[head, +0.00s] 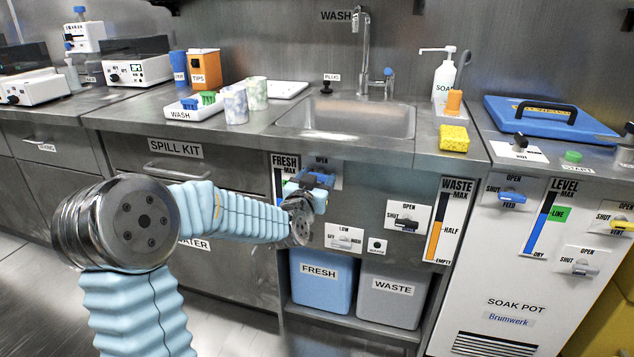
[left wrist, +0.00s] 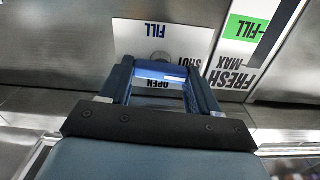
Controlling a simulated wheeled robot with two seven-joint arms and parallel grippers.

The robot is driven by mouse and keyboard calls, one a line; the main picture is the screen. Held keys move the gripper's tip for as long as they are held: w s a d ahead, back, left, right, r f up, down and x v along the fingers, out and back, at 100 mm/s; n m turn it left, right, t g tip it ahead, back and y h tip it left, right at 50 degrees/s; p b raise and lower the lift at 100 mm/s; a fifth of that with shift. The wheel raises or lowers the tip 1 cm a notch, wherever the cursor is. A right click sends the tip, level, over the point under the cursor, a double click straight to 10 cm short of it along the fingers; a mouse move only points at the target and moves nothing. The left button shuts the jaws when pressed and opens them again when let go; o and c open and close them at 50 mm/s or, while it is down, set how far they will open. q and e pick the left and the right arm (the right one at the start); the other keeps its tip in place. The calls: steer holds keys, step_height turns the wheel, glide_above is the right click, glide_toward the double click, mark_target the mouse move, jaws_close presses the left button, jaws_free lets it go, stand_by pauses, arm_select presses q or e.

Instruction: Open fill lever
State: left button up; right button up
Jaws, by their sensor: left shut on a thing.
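The fill lever (left wrist: 160,68) is a blue handle on a white plate (left wrist: 190,35) marked FILL, OPEN and SHUT, seen upside down in the left wrist view. My left gripper (head: 316,181) is at this plate on the sink cabinet front, just right of the FRESH gauge (head: 279,181). Its two dark blue fingers stand on either side of the lever and are shut on it. In the head view, the gripper hides most of the lever and plate, and only OPEN shows above it. The lever's exact angle is hard to tell. My right gripper is not in view.
A WASTE gauge (head: 447,220) and a second OPEN/SHUT lever (head: 406,224) are to the right. A low switch plate (head: 344,238) is just below my gripper. FRESH (head: 320,281) and WASTE (head: 391,299) bins stand underneath. The sink (head: 347,120) is above.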

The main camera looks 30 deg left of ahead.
arm_select(q)
steer(key=shift+d+f+m+b, duration=0.15)
steer(key=shift+f+m+b, duration=0.2)
steer(key=shift+m, duration=0.35)
steer(key=shift+r+m, duration=0.3)
steer(key=shift+m, duration=0.6)
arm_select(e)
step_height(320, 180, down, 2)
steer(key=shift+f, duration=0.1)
arm_select(q)
steer(key=o, duration=1.1)
steer(key=shift+c, duration=0.2)
steer(key=b+v, duration=0.1)
steer(key=v, duration=1.2)
steer(key=shift+s, duration=0.35)
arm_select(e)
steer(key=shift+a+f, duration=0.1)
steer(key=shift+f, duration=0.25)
arm_select(q)
steer(key=shift+d, duration=0.1)
